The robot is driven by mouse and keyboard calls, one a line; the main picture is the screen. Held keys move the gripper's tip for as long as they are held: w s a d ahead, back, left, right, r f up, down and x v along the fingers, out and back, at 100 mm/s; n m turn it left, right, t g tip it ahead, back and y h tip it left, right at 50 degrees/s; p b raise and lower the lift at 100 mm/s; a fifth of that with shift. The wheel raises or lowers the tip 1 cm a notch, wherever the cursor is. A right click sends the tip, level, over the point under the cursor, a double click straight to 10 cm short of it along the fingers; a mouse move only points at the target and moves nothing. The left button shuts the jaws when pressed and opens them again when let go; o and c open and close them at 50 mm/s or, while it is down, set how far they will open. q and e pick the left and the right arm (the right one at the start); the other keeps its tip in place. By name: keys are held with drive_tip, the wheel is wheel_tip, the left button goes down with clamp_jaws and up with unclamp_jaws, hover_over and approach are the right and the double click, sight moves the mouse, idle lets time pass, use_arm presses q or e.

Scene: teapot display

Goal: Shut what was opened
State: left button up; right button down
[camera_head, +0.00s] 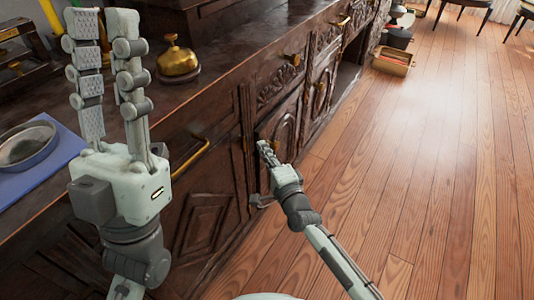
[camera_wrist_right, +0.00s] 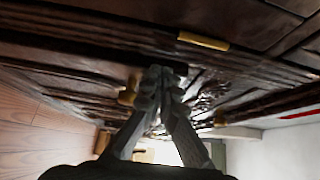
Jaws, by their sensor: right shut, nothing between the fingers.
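A dark carved wooden cabinet (camera_head: 215,110) runs along the left. Its front has a drawer with a brass knob (camera_head: 292,60), a long brass handle (camera_head: 190,158) and carved doors, one of them (camera_head: 285,125) beside my right gripper. These fronts look flush or nearly so; I cannot tell if one stands slightly ajar. My right gripper (camera_head: 264,148) is shut and empty, its tips close to that door; contact is unclear. In the right wrist view its fingers (camera_wrist_right: 160,75) meet before the dark cabinet front. My left gripper (camera_head: 106,25) points up, open and empty, above the cabinet top.
A brass bell (camera_head: 177,62) and a grey bowl (camera_head: 28,145) on a blue mat (camera_head: 62,165) stand on the cabinet top. A dark open recess (camera_head: 346,78) lies further along. A wooden box (camera_head: 393,62) sits on the floor. The wooden floor (camera_head: 440,150) at right is clear.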

idle(0.5)
drive_tip(key=v, duration=0.7)
drive_tip(key=shift+s, duration=0.25)
